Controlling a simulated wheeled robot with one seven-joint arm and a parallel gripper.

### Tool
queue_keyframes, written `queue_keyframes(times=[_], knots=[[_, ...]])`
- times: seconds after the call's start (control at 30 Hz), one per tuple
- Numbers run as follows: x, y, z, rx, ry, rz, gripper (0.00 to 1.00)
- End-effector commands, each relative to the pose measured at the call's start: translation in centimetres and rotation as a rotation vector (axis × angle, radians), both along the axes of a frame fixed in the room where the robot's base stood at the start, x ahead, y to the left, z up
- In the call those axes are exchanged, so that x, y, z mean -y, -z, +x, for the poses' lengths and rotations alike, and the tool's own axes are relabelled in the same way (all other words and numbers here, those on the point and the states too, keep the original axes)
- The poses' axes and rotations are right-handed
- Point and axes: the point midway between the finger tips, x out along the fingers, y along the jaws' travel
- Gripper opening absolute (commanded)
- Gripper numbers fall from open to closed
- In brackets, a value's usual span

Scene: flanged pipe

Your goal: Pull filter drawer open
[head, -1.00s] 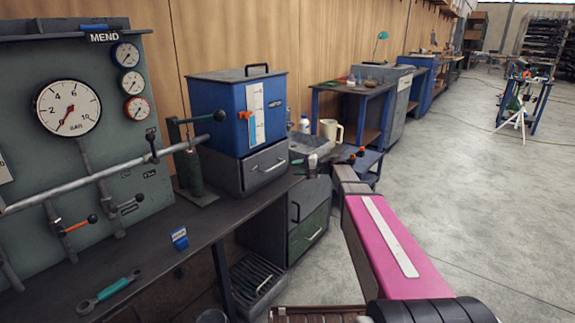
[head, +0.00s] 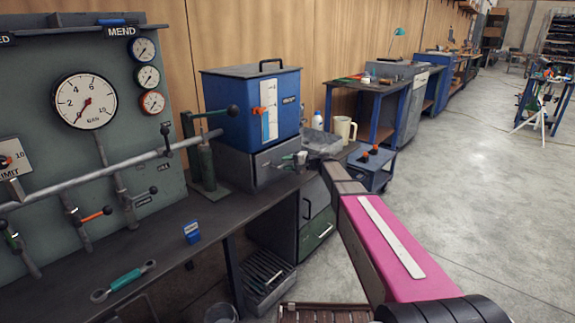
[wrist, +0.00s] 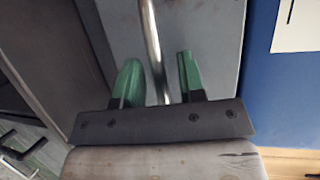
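The filter drawer (head: 262,170) is the grey drawer under the blue box (head: 255,108) on the bench, and looks shut. My gripper (head: 294,158) is at the right part of the drawer's front and hides some of it. In the wrist view, the drawer's grey front (wrist: 200,25) fills the top middle. Its metal bar handle (wrist: 152,40) runs down between the two green fingers of my gripper (wrist: 158,75). The fingers are apart, with a gap on each side of the bar. I cannot tell how deep the bar lies between them.
A gauge panel (head: 130,90) with pipes and levers stands left. A green-handled wrench (head: 125,280) and a small blue box (head: 192,232) lie on the bench (head: 165,260). A clear tray (head: 322,143), a beige jug (head: 343,128) and a blue cart (head: 372,168) are right. Floor at right is open.

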Motion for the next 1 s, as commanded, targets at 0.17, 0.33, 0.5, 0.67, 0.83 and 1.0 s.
queue_keyframes(times=[0.17,0.33,0.5,0.67,0.83,1.0], knots=[[0.0,0.0,0.0,0.0,0.0,0.0,0.36],[0.0,0.0,0.0,0.0,0.0,0.0,0.01],[0.0,0.0,0.0,0.0,0.0,0.0,0.0],[0.5,0.0,-0.5,0.0,0.0,-0.001,0.0],[2.3,0.0,-2.0,-0.001,0.002,-0.001,0.0],[5.3,-0.1,-4.5,-0.001,0.003,-0.001,0.0]])
